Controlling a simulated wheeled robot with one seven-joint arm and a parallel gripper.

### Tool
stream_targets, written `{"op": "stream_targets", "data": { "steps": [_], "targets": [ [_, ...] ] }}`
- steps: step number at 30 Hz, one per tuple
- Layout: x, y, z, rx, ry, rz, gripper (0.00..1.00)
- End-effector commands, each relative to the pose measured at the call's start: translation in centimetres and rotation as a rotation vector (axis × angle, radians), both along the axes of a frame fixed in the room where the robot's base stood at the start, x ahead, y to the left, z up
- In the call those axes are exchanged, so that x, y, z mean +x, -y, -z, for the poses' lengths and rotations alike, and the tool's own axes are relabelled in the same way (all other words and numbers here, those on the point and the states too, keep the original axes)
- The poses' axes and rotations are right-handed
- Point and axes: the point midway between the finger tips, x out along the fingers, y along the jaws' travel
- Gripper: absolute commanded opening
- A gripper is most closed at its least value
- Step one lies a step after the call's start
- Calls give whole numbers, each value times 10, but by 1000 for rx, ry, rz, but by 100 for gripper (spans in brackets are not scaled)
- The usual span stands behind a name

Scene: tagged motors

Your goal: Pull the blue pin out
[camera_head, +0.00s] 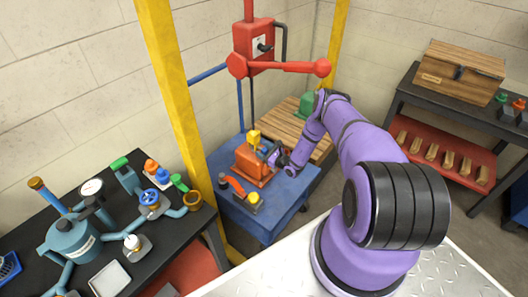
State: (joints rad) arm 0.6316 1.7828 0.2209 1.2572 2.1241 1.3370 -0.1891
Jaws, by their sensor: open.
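An orange motor (248,166) sits on the blue table (248,218), with a yellow tag or block (254,138) at its top. My purple arm reaches in from the right. My gripper (271,158) is small in the view, open, at the right side of the motor. Its fingers are very close to the motor; I cannot tell whether they touch it. The blue pin cannot be made out clearly; the area between gripper and motor is small and partly covered by the gripper.
A red-handled piece (233,187) and a yellow-topped part (254,198) lie in front of the motor. A yellow post (180,90) stands left of the table. A red lever (285,67) hangs above. A wooden slatted top (283,122) and green object (307,103) are behind.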

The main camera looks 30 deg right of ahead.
Motion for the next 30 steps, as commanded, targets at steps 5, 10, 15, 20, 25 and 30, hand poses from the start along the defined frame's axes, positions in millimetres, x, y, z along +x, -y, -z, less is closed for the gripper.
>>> {"op": "stream_targets", "data": {
  "steps": [5, 10, 15, 20, 25, 30],
  "targets": [
    [0, 0, 0, 0, 0, 0, 61],
    [0, 0, 0, 0, 0, 0, 27],
    [0, 0, 0, 0, 0, -1, 0],
    [-7, 3, 0, -1, -2, 0, 0],
    [-30, 12, 1, 0, -3, 1, 0],
    [-43, 16, 0, 0, 0, 0, 0]
  ]
}}
